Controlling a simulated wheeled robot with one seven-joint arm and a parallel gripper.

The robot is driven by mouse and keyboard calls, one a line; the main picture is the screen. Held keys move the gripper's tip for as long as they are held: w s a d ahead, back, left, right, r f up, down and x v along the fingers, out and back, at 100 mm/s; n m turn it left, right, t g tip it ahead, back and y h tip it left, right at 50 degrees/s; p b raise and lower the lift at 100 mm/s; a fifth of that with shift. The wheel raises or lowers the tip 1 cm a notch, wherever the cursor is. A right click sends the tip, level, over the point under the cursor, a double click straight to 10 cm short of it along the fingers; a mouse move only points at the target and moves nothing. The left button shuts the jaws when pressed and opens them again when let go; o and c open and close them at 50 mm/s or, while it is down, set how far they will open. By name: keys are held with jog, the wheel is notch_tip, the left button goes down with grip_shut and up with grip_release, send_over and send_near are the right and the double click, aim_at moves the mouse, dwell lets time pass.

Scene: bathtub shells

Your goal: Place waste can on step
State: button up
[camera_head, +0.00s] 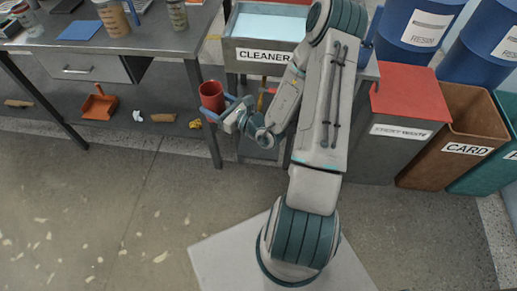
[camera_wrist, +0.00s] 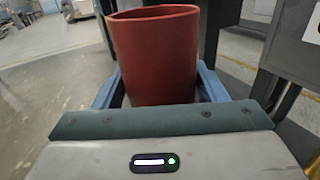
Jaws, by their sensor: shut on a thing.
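The waste can is a red open-topped cup-shaped can (camera_head: 211,96). It is in my gripper (camera_head: 214,113), near the right front leg of the steel table and left of the cleaner basin. In the wrist view the red can (camera_wrist: 155,55) stands upright between the two blue fingers of my gripper (camera_wrist: 160,88), which is shut on it. Its lower part is hidden behind my gripper's body. The can appears held above the floor. I cannot make out a step in either view.
A steel table (camera_head: 150,40) with cups is at upper left. Scraps and an orange dustpan (camera_head: 99,104) lie beneath it. The basin marked CLEANER (camera_head: 262,55) is behind my arm. Bins, including a brown CARD bin (camera_head: 462,150), stand at right. The front-left floor is mostly open.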

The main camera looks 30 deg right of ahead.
notch_tip(320, 180, down, 21)
jog(key=b, duration=2.4)
jog(key=d+f, duration=0.3)
jog(key=d, duration=1.2)
notch_tip(320, 180, up, 5)
jog(key=m+t+h, duration=0.1)
jog(key=m+h, duration=0.1)
jog(key=shift+h, duration=0.3)
jog(key=f+b, duration=0.1)
jog(key=f, duration=0.2)
jog(key=f+b, duration=0.2)
jog(key=f, duration=0.1)
jog(key=d+f+b, duration=0.1)
jog(key=f, duration=0.2)
jog(key=shift+w+f+b, duration=0.25)
jog(key=shift+f+b, duration=0.05)
jog(key=shift+f, duration=0.1)
jog(key=shift+f, duration=0.15)
jog(key=o, duration=1.1)
jog(key=shift+c, duration=0.2)
